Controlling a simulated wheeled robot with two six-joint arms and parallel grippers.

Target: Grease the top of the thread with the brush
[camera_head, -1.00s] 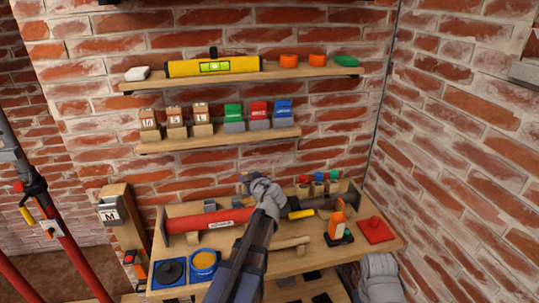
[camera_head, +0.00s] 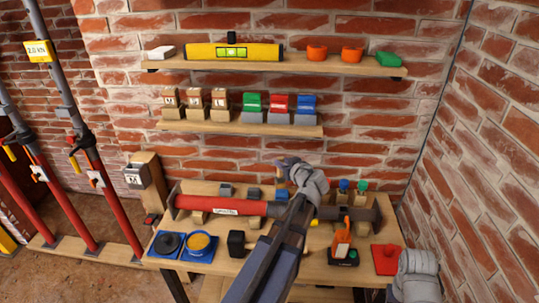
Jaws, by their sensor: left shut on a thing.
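A red tube (camera_head: 215,205) with a white label lies across the bench along its back. A dark grey section (camera_head: 355,214), perhaps the thread, continues it to the right behind my left arm. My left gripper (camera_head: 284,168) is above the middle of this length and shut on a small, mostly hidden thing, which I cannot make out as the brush. I cannot tell whether it touches the thread. An open tin (camera_head: 201,243) with yellow-orange contents sits on a blue square at the front left. Part of my right arm shows at the lower right, but its fingers do not.
Two shelves hang above, with a yellow level (camera_head: 235,51). Red props (camera_head: 70,215) stand at the left.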

